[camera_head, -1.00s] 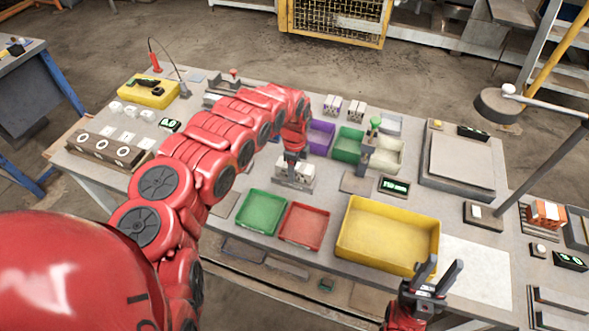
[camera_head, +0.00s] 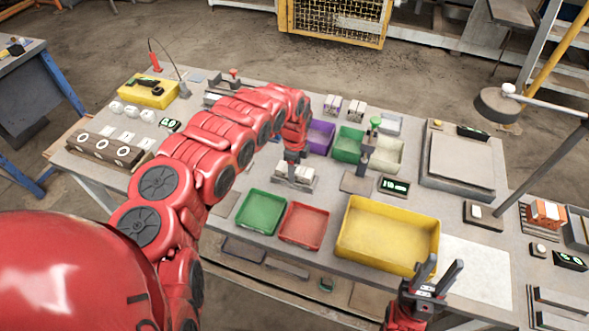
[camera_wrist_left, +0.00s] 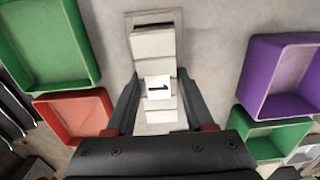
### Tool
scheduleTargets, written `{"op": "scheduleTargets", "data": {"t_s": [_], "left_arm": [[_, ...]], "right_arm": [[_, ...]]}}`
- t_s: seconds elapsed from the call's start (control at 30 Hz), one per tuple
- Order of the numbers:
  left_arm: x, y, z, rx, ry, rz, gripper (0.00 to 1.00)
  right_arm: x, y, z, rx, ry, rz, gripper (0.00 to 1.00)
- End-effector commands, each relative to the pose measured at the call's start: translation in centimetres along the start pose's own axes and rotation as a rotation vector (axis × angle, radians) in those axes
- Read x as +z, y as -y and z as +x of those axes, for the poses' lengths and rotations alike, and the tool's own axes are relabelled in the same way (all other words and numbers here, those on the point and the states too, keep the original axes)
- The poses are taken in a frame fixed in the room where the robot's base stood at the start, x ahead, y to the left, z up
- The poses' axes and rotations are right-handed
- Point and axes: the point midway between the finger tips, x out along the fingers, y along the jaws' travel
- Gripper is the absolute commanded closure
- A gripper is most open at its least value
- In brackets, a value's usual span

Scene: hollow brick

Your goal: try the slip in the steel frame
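My left gripper (camera_head: 293,160) reaches down over a low grey holder (camera_head: 297,185) with white blocks in it, near the middle of the bench. In the left wrist view the two fingers (camera_wrist_left: 158,90) stand apart on either side of a white slip (camera_wrist_left: 157,87) with a black mark. Whether they touch it I cannot tell. White blocks (camera_wrist_left: 153,43) lie in line with it, in the holder (camera_wrist_left: 150,17). My right gripper (camera_head: 438,278) is open and empty by the front edge, beside the yellow tray. I cannot clearly pick out which piece is the steel frame.
A green tray (camera_head: 261,212), a red tray (camera_head: 303,226) and a large yellow tray (camera_head: 388,236) stand along the front. Purple (camera_head: 320,136) and green (camera_head: 347,144) bins stand behind. A small display (camera_head: 395,187) and a post (camera_head: 365,160) stand right of the left gripper.

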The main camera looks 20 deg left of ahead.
Motion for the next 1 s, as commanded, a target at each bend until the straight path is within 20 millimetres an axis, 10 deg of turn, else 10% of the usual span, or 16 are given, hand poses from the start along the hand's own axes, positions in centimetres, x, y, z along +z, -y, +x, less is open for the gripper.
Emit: {"op": "scheduleTargets", "data": {"t_s": [0.57,1.0], "left_arm": [[-0.4,-1.2,0.8,0.035,-0.006,0.001,0.15],[0.2,-0.3,-6.2,0.008,0.003,-0.002,0.15]], "right_arm": [[0.1,0.0,-0.2,0.000,0.000,0.000,0.64],[0.2,0.1,-1.1,0.000,0.000,0.000,0.64]]}}
